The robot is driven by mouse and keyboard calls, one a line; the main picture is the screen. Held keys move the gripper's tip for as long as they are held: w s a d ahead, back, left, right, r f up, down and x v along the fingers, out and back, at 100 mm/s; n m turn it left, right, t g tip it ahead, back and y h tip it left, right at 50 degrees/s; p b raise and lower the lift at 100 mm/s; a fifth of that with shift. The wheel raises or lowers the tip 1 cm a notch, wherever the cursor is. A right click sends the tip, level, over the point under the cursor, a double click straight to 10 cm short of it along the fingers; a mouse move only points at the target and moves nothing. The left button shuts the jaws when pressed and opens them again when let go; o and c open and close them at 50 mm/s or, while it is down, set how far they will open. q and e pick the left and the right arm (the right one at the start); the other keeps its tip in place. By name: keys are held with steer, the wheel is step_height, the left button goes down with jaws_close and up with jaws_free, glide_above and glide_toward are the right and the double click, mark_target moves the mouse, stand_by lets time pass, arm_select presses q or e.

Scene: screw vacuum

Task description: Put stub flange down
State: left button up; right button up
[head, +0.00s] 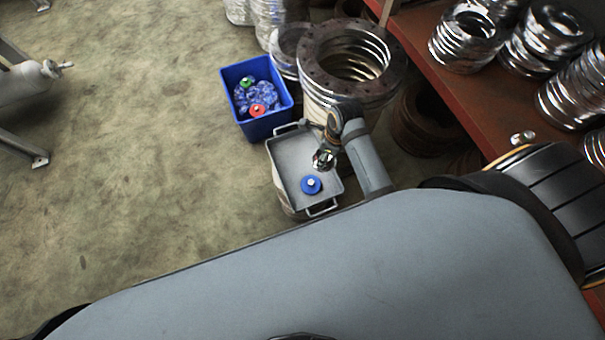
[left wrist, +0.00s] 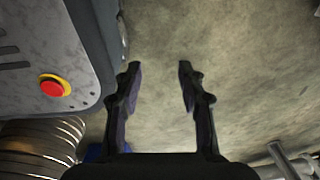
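My right gripper (head: 325,150) points down over the grey tray (head: 289,150). A small shiny metal piece, which looks like the stub flange (head: 323,160), is at its fingertips. The fingers appear shut on it, though they are small and partly hidden. Whether the piece touches the tray I cannot tell. A blue disc with a pale centre (head: 311,184) lies in the tray, just below the gripper in the picture. My left gripper (left wrist: 160,75) is open and empty above bare floor in the left wrist view. It is not in the head view.
A blue crate (head: 265,126) with blue contents and a red and a green part stands behind the tray. Large metal flanges (head: 350,60) are stacked behind it. A red-brown shelf (head: 470,100) with shiny rings is at the right. The floor at left is mostly clear.

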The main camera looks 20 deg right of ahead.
steer(key=shift+s+d+f, duration=0.1)
steer(key=shift+s+f, duration=0.1)
steer(key=shift+s, duration=0.2)
steer(key=shift+r, duration=0.1)
steer(key=w+a+f+b, duration=0.2)
steer(key=w+a+f, duration=0.2)
steer(key=w, duration=0.5)
steer(key=b, duration=0.2)
glide_toward(291, 153)
steer(key=shift+s+d+f, duration=0.25)
steer(key=shift+d, duration=0.3)
steer(key=shift+w+f+b, duration=0.1)
steer(key=shift+f+b, duration=0.1)
steer(key=shift+b, duration=0.1)
arm_select(q)
steer(key=w+f+b, duration=0.1)
steer(key=w+f, duration=0.2)
steer(key=f, duration=0.1)
steer(key=shift+w+a+f, duration=0.25)
steer(key=shift+w+f, duration=0.05)
steer(key=shift+f, duration=0.1)
arm_select(e)
steer(key=shift+w+a+f, duration=0.1)
steer(key=shift+f, duration=1.45)
